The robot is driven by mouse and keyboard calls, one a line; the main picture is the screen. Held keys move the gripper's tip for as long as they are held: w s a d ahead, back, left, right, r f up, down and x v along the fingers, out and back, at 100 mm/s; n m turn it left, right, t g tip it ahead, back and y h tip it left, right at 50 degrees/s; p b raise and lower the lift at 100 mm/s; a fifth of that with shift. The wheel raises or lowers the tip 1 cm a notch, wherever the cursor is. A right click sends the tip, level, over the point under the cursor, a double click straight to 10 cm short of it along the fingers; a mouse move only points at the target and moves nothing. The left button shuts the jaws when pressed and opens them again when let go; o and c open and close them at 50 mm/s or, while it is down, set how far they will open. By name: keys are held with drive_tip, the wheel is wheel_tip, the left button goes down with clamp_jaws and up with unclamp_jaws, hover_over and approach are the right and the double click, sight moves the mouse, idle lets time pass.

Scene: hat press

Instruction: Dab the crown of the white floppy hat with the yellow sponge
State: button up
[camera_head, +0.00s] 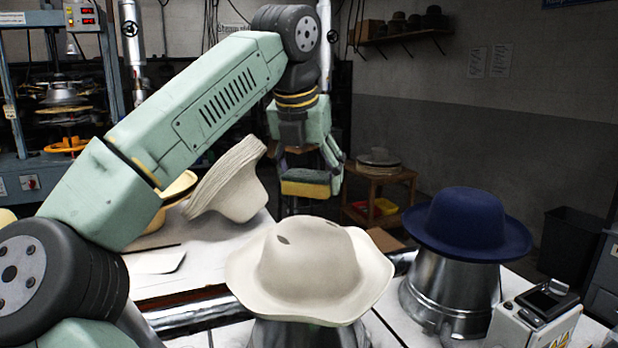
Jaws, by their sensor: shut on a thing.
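The white floppy hat (310,272) sits on a metal form in the lower middle of the head view, brim wavy, with two small dark marks on its crown. My gripper (309,176) points down above and behind the hat. It is shut on the yellow sponge (305,188), which has a dark green layer on top. The sponge appears above the crown and apart from it in the picture; the exact gap in depth is hard to tell.
A navy hat (468,222) sits on a metal block (450,290) at right, with a small grey device (535,318) beside it. Stacked pale hats (232,182) lean on the white table (215,240) at left, partly behind my arm. A wooden stand (384,195) is behind.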

sight(311, 224)
drive_tip(key=shift+f, duration=0.1)
drive_tip(key=shift+f+b, duration=1.85)
drive_tip(key=shift+f, duration=1)
drive_tip(key=shift+f, duration=0.6)
idle(0.4)
wheel_tip(311, 224, up, 5)
drive_tip(key=p, duration=0.4)
drive_tip(key=shift+r, duration=1.05)
